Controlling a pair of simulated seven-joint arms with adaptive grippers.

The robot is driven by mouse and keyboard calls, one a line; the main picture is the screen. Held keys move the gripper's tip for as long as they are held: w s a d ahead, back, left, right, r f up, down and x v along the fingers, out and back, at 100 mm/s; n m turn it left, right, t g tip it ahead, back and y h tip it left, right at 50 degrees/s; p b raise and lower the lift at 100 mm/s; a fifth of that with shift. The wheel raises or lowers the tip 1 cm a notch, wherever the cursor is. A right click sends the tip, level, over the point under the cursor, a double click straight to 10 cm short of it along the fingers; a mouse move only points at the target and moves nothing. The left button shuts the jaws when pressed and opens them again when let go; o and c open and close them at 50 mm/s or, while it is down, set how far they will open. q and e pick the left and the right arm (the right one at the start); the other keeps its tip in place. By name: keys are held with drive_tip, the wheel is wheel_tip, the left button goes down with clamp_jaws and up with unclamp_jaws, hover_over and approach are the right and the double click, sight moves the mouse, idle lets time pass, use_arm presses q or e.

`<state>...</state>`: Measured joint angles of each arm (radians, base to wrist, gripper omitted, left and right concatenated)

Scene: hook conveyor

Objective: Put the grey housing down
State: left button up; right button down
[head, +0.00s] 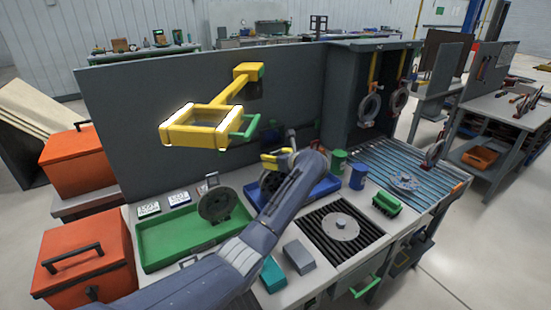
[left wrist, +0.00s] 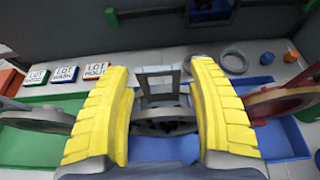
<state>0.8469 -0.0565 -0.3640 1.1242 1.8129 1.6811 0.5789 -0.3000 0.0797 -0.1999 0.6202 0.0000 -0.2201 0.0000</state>
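My left gripper (left wrist: 162,66) has its two yellow fingers wide apart, and it shows from outside in the head view (head: 290,157). It is over the blue tray (head: 326,187). Between and beyond the fingers a dark grey round part, likely the grey housing (left wrist: 165,127), shows with blue tray floor below it. An upright grey frame (left wrist: 158,84) stands behind it. The fingers hide its sides, and I see no clear grip on it. In the head view a dark round part (head: 268,182) shows beside my arm, partly hidden. My right gripper is in neither view.
A green tray (head: 160,250) holds a grey disc (head: 217,204). A yellow frame (head: 205,125) hangs above the bench. Green (head: 338,161) and blue (head: 358,176) cans stand right of the blue tray. A dark grate (head: 320,240) lies in front. Orange boxes (head: 75,160) are at left.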

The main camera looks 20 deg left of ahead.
use_arm(q)
drive_tip(key=shift+r, duration=0.15)
drive_tip(key=v, duration=1.2)
idle(2.1)
